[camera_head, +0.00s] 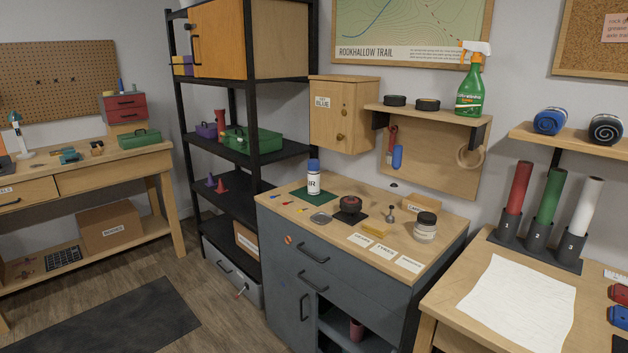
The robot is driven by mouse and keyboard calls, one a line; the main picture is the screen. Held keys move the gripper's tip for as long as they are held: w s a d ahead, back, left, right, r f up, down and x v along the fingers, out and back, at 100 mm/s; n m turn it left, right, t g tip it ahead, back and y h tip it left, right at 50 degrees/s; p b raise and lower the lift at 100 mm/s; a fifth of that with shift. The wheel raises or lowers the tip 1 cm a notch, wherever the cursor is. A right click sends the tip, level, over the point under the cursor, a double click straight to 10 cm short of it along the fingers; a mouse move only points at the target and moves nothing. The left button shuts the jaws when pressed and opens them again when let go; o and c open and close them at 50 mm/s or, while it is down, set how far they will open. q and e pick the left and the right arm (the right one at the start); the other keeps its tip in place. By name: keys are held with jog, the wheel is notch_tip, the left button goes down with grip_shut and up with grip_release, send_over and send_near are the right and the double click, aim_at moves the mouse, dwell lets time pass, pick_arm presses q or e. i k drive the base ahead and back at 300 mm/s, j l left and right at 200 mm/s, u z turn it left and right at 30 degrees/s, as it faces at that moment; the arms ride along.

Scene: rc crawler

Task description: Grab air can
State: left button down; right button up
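The air can (313,181) is a white can with a blue cap and dark lettering that reads "IR" on the side I see. It stands upright on a small green mat (301,193) at the back left of the grey cabinet's wooden top. Nothing touches it from the sides. Neither of my grippers shows in the head view.
A black shelf rack (258,204) stands close left. A table with white paper (517,308) is at right. Floor (222,306) is open at front left.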

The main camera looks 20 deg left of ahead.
aim_at(313, 171)
jog(key=z, duration=0.35)
jog(key=i+j+z, duration=0.1)
jog(key=j+z, duration=1)
jog(key=j, duration=1.75)
jog(key=k, duration=0.05)
